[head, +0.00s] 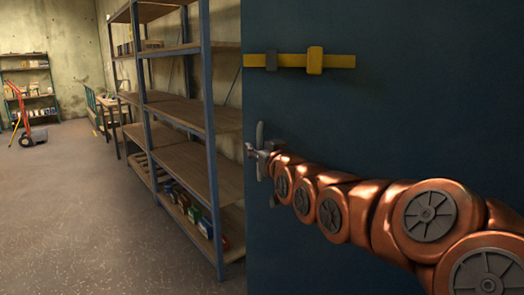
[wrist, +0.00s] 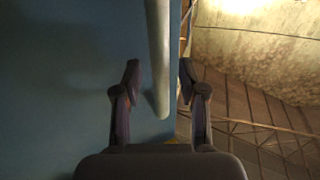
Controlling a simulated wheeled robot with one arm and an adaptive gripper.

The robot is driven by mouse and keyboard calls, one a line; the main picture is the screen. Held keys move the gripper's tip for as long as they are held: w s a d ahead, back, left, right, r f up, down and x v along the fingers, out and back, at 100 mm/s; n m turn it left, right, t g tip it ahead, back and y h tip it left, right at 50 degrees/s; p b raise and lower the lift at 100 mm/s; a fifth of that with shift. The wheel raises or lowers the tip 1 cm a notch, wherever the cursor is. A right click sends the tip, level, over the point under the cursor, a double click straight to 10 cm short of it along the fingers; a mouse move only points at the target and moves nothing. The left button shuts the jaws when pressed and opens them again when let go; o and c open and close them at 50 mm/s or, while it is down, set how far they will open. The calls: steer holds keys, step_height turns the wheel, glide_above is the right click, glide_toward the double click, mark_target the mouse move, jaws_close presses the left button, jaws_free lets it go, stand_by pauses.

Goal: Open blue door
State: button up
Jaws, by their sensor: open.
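The blue door (head: 400,120) fills the right side of the head view, and its left edge shows beside the shelving. In the wrist view the door (wrist: 60,80) covers the left half. A long grey handle (head: 260,133) stands near the door's edge; in the wrist view the handle (wrist: 158,50) runs down between my fingers. My gripper (head: 254,152) is at the handle's height, with my copper arm reaching across the door. In the wrist view my gripper (wrist: 158,72) is open, one finger on each side of the handle. I cannot tell whether either finger touches it.
A yellow bar with a yellow block (head: 315,61) is fixed on the door above the handle. Blue-framed shelving (head: 190,120) with small boxes stands just left of the door. An orange hand truck (head: 25,120) stands far left. The floor (head: 80,210) at the left is clear.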

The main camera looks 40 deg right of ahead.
glide_toward(253, 107)
steer(key=shift+x, duration=2.45)
steer(key=shift+c, duration=0.3)
